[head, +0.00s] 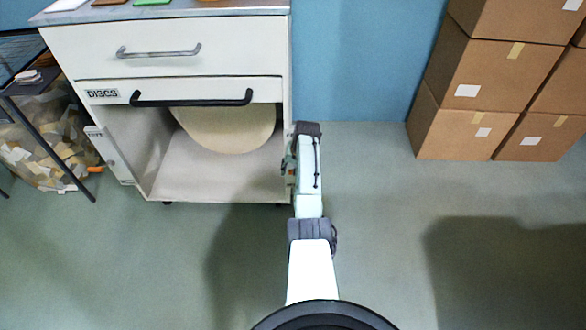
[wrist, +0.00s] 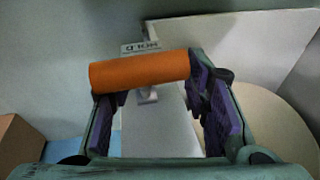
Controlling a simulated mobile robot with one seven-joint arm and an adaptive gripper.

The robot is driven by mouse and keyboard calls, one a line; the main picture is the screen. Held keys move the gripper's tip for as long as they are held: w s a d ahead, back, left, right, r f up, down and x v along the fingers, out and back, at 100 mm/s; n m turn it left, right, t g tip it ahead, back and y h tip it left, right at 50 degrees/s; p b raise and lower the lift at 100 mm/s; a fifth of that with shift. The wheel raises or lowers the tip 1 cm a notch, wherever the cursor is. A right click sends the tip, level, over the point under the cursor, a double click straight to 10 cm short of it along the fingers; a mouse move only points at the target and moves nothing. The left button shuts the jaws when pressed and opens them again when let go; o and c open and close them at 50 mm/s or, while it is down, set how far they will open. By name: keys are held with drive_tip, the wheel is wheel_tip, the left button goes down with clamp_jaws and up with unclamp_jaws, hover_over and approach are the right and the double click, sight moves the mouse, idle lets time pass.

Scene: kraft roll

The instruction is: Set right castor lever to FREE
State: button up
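An orange lever handle (wrist: 140,70) lies across the gap between my gripper's fingertips (wrist: 152,88) in the wrist view, close to both fingers. The fingers, with purple pads, are spread apart, and the lever is not pinched along its length. Behind it a small grey plate (wrist: 140,46) carries upside-down lettering that looks like HOLD. In the head view my gripper (head: 290,163) is at the lower right edge of the white cabinet (head: 180,63); my arm hides most of the right castor lever there. Another orange lever (head: 96,169) sticks out at the cabinet's lower left side.
The cabinet has a black-handled DISCS drawer (head: 190,97) above an open bay holding a large pale round disc (head: 225,128). Stacked cardboard boxes (head: 490,80) stand at the right. A bin of scraps (head: 45,145) is at the left. The floor (head: 370,185) right of my arm is clear.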

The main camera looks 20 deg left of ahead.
drive_tip(key=o, duration=0.5)
drive_tip(key=shift+d, duration=0.3)
drive_tip(key=shift+c, duration=0.2)
drive_tip(key=v, duration=1.2)
